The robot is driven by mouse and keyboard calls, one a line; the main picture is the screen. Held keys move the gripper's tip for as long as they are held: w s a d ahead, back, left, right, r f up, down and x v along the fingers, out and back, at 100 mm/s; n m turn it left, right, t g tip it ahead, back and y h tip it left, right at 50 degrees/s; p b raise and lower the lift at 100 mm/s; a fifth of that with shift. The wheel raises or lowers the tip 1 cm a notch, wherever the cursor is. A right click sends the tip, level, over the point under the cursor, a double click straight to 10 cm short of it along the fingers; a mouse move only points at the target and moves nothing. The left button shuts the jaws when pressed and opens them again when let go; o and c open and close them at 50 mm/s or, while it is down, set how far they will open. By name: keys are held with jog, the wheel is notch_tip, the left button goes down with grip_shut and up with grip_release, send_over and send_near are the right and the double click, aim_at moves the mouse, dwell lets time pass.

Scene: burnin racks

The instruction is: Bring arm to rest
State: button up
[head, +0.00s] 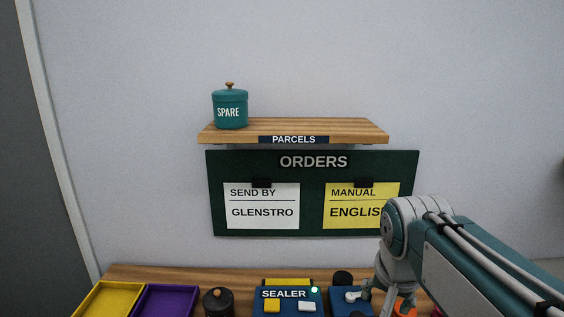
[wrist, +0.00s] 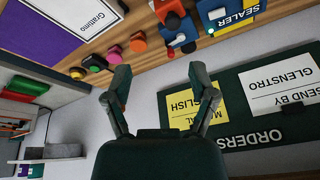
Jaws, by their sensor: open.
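My arm reaches in from the lower right of the head view, bends at a grey joint and hangs down in front of the yellow note's lower right part. My gripper (wrist: 162,85) shows in the wrist view with its two dark fingers spread wide and nothing between them. In the head view the end of my arm is low, over the right part of the bench (head: 190,271), partly cut by the frame's lower edge. The wrist view is upside down. Its fingers stand in front of grey wall, close in the picture to the yellow note (wrist: 190,105).
A green ORDERS board (head: 313,163) hangs under a wooden PARCELS shelf (head: 360,130) bearing a teal SPARE jar (head: 230,109). A blue sealer (head: 287,301), a dark jar (head: 217,302), a yellow tray (head: 108,300) and a purple tray (head: 167,300) line the bench.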

jog(key=s+a+f+n+t, duration=0.1)
jog(key=s+f+n, duration=0.4)
jog(key=s, duration=0.6)
jog(key=shift+a+f+t+y, duration=0.25)
jog(key=shift+f+t+y, duration=0.15)
jog(key=shift+f, duration=0.1)
jog(key=shift+w, duration=0.1)
dwell(0.8)
